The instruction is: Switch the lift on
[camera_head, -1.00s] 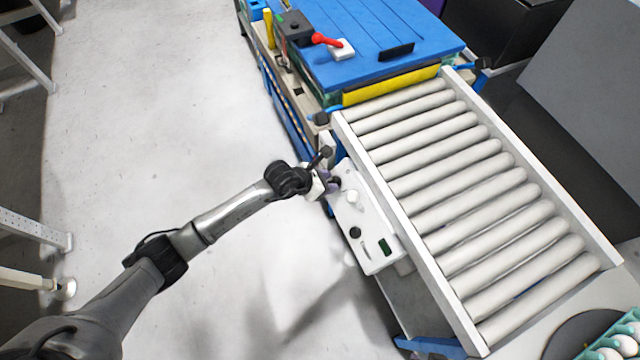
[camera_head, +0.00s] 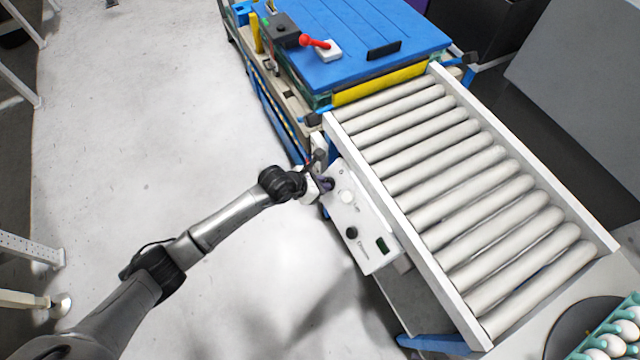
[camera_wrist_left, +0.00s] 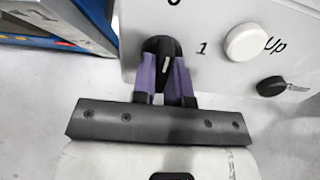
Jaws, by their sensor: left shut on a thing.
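The white control panel (camera_head: 371,239) is fixed to the left side of the roller conveyor. In the left wrist view the panel (camera_wrist_left: 205,55) shows a black rotary switch (camera_wrist_left: 163,47) with a white line, a "1" to its right and part of another mark above. The line points nearly straight up, leaning slightly right. My left gripper (camera_wrist_left: 165,75) has its purple fingers shut on the switch knob; it also shows at the panel's upper end in the head view (camera_head: 326,183). A white "Up" button (camera_wrist_left: 245,42) and a black button (camera_wrist_left: 271,86) are beside it. My right gripper is not in view.
The roller conveyor (camera_head: 612,248) runs right of the panel. A blue lift platform (camera_head: 368,22) with a red-knobbed lever (camera_head: 306,41) stands at its far end. Egg trays (camera_head: 612,335) show at bottom right.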

